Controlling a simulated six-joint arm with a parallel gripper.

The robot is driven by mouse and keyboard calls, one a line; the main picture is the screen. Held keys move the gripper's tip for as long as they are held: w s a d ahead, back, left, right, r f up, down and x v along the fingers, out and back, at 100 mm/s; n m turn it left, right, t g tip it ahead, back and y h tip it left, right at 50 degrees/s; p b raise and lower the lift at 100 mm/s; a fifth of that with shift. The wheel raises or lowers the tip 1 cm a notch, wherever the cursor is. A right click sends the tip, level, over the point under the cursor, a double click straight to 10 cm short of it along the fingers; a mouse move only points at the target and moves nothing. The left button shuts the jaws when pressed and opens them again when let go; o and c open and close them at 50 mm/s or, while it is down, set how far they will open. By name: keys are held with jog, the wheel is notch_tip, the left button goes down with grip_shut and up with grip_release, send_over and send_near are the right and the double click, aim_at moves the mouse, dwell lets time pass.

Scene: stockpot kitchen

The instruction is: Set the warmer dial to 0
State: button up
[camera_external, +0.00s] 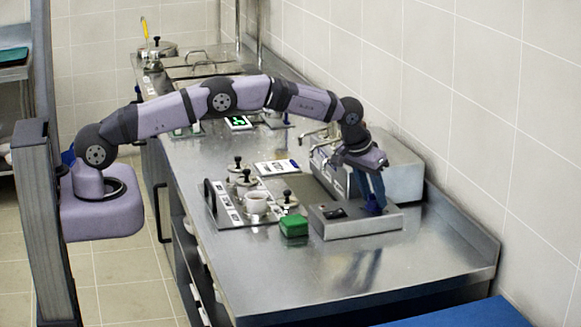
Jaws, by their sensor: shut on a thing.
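The warmer looks to be the low metal box (358,226) on the right part of the steel counter. A small black switch or display (334,213) sits on its top, too small to read. My gripper (374,208) points down at the right part of this box. Its blue fingers are shut on the warmer dial at the top face. The dial is mostly hidden by the fingertips, so its setting cannot be read.
A larger metal appliance (390,165) stands right behind my gripper. A green box (294,226) lies left of the warmer. A tray (232,215) holds a white cup (256,203) and black-knobbed lidded pots. The front counter (330,270) is clear.

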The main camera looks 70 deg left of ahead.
jog(key=o, duration=1)
jog(key=shift+b+v, duration=1.45)
jog(key=shift+v, duration=2.25)
jog(key=shift+s, duration=0.1)
jog(key=s+f+m+g, duration=0.1)
jog(key=s, duration=1.3)
jog(key=s+f+m+g+h, duration=0.1)
jog(key=s+f+m, duration=0.1)
jog(key=s, duration=1.2)
jog(key=s+f+m+g, duration=0.1)
jog(key=s+f+g, duration=0.1)
jog(key=s, duration=1.2)
jog(key=shift+s+d+m+h, duration=0.25)
jog(key=shift+s+m+h, duration=0.05)
jog(key=shift+h, duration=0.1)
